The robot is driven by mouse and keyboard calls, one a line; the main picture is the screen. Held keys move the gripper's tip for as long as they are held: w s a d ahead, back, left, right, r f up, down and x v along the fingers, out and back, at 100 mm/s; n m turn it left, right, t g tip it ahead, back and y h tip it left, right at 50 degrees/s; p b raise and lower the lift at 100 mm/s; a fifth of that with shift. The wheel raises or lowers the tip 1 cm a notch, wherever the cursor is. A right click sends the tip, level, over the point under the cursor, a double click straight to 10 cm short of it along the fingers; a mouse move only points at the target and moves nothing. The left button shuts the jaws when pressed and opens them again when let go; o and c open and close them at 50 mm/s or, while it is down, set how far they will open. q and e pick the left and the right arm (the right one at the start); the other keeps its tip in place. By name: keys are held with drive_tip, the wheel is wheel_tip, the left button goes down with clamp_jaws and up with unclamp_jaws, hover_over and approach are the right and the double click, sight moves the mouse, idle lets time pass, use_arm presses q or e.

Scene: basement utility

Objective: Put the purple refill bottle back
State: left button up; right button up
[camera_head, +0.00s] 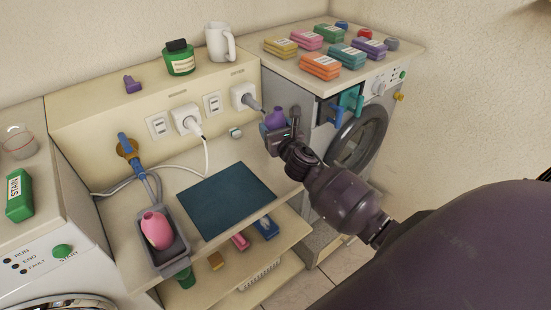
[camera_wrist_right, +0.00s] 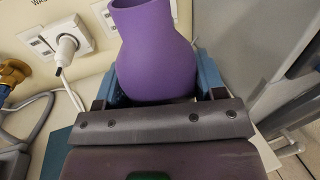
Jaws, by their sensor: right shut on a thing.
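The purple refill bottle (camera_head: 276,118) is in the jaws of my right gripper (camera_head: 282,128), above the right end of the counter near the wall sockets. In the right wrist view the purple bottle (camera_wrist_right: 155,45) stands roughly upright, its wider lower body between the two blue-grey fingers and its open-looking neck at the top. Its base is hidden by the gripper. A pink bottle (camera_head: 156,229) of similar shape sits in a grey tray (camera_head: 178,255) at the counter's left front. My left gripper is not in view.
A dark blue mat (camera_head: 226,200) lies on the counter (camera_head: 250,155). Plugs with cables (camera_head: 187,119) stick out of the wall panel. A washing machine (camera_head: 358,130) with blue and teal handles stands close right of the gripper. A shelf (camera_head: 283,255) with small items is below.

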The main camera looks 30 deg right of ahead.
wheel_tip(320, 180, down, 7)
drive_tip(key=shift+f+b, duration=0.2)
drive_tip(key=shift+b, duration=1)
wheel_tip(320, 180, down, 3)
drive_tip(key=shift+f+b, duration=0.1)
drive_tip(key=shift+b, duration=0.65)
drive_tip(key=shift+f, duration=0.15)
drive_tip(key=shift+f, duration=0.1)
drive_tip(key=o, duration=1)
